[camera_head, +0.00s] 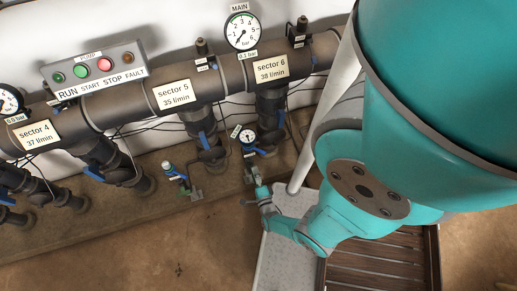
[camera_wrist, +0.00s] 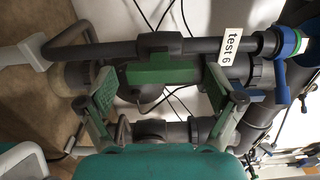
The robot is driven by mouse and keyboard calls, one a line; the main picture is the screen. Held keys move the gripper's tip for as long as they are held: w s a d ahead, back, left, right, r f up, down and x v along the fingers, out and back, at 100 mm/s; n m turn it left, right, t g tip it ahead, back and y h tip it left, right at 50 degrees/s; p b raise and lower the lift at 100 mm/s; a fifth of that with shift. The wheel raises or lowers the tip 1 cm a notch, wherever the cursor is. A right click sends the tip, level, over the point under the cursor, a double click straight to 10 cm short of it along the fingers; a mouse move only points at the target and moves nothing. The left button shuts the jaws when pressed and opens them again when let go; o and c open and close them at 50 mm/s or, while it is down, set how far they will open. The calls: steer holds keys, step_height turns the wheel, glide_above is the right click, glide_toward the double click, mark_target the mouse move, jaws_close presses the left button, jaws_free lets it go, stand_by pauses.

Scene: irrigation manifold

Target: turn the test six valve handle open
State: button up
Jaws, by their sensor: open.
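The test six valve is in the wrist view, marked by a white "test 6" tag (camera_wrist: 231,45). Its green handle (camera_wrist: 162,73) is a short bar lying lengthwise along the dark pipe. My gripper (camera_wrist: 160,84) is open, with one finger to the left of the handle and one to the right. The handle shows in the gap, and I cannot tell whether either finger touches it. In the head view my gripper (camera_head: 259,183) is low, below the sector 6 branch (camera_head: 270,108), and hides most of the test valve there.
A blue lever (camera_wrist: 281,80) and a blue-green fitting (camera_wrist: 290,42) are at the right of the wrist view. A small gauge (camera_head: 247,136) sits just above my gripper. A control box (camera_head: 95,67) and the main gauge (camera_head: 242,31) are farther up. Thin cables hang behind the pipes.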

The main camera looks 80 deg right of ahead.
steer(key=shift+v, duration=2.75)
steer(key=shift+s+a, duration=0.15)
steer(key=shift+a, duration=0.1)
steer(key=shift+s+a, duration=0.1)
steer(key=shift+s, duration=0.05)
steer(key=s+a+r+n+t+y, duration=0.1)
steer(key=a+r+n+y, duration=0.4)
steer(key=r+n, duration=0.5)
steer(key=s+a+r+n+t+y, duration=0.1)
steer(key=a+r+n+t+y, duration=0.2)
steer(key=r+n, duration=0.7)
steer(key=s+a+r+n+t+y, duration=0.1)
steer(key=a+r+n+y, duration=0.6)
steer(key=r, duration=1.7)
steer(key=a+n, duration=0.3)
steer(key=shift+s+r+t+y, duration=0.25)
steer(key=shift+r+t+y, duration=0.05)
steer(key=shift+t, duration=0.1)
